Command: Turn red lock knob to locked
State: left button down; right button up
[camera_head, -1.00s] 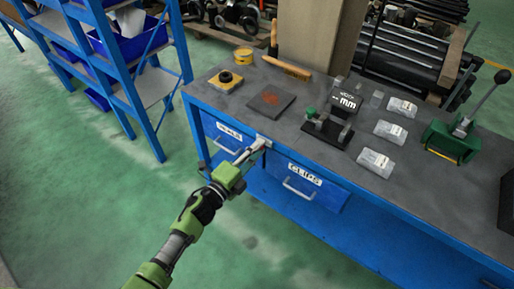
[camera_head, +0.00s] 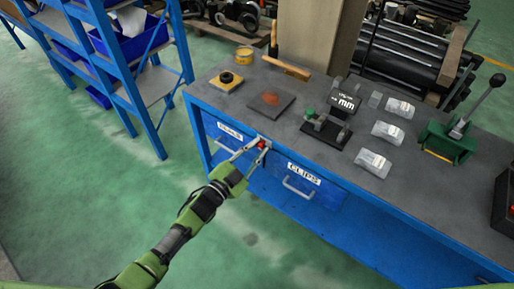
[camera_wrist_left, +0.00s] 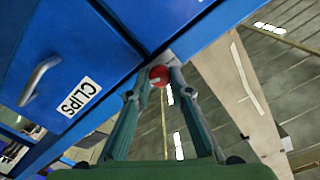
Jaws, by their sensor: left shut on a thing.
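The red lock knob (camera_head: 262,145) sits on a light plate at the front edge of the blue workbench, between two drawers. It also shows in the left wrist view (camera_wrist_left: 159,76), with a pale mark on its face. My left gripper (camera_head: 258,149) reaches it from the front left, and its fingers (camera_wrist_left: 158,78) lie on either side of the knob, shut on it. I cannot read any locked or unlocked label. My right gripper is not in view.
The left drawer (camera_head: 228,142) has a partly hidden label; the right drawer (camera_head: 310,186) reads CLIPS, with a handle. The bench top (camera_head: 225,105) holds a dark plate, a stand, clear boxes and a green lever press. Blue shelves (camera_head: 140,75) stand at left. Green floor is clear in front.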

pick_arm(q)
jog(key=shift+a+n, duration=0.1)
jog(key=shift+n, duration=1.1)
jog(key=c, duration=1.8)
grip_release()
jog(key=v, duration=1.2)
